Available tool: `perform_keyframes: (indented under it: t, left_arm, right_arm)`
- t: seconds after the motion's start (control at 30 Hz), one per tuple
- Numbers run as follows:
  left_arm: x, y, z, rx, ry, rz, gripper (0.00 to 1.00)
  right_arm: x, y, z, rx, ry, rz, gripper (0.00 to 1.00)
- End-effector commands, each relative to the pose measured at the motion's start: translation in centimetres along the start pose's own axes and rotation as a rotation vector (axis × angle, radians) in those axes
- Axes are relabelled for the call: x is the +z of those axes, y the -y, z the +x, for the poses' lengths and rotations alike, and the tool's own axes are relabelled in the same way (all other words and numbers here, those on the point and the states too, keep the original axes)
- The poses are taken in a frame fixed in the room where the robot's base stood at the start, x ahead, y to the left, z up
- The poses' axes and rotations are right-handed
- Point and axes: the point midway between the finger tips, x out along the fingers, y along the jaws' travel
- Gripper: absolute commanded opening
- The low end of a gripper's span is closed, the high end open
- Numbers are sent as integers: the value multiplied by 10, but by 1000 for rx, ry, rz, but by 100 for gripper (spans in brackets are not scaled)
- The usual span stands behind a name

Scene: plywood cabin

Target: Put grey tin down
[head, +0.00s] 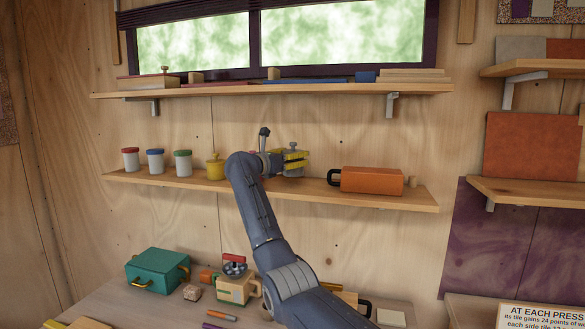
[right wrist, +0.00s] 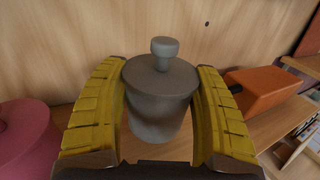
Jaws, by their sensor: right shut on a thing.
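The grey tin (right wrist: 158,112), a round pot with a knobbed lid, stands upright between the yellow fingers of my right gripper (right wrist: 162,78) in the right wrist view. The fingers are shut on its two sides. In the head view my right gripper (head: 293,161) is at the lower wall shelf (head: 330,190), between the yellow tin (head: 215,167) and the orange box (head: 371,181). The tin is mostly hidden there by the fingers. I cannot tell whether its base touches the shelf. My left gripper is not in view.
A crimson tin (right wrist: 22,142) is close on the left in the wrist view. White jars with red (head: 131,160), blue (head: 155,161) and green (head: 183,162) lids stand further left on the shelf. The upper shelf (head: 270,90) runs above. A teal box (head: 155,270) is on the table below.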

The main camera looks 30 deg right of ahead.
Motion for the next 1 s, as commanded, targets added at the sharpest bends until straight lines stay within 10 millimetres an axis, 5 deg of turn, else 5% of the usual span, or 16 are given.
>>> perform_keyframes:
  t: [0.3,0.7,0.73,0.9,1.0]
  left_arm:
    - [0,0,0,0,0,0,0]
    - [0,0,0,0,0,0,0]
    - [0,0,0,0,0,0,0]
    - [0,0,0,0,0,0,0]
    - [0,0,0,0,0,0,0]
  right_arm:
    - [-32,0,0,-1,1,-1,35]
    - [-36,0,0,0,0,0,35]
    - [-36,0,0,0,-1,0,70]
    - [-36,0,0,0,0,0,90]
    - [-36,0,0,0,0,0,91]
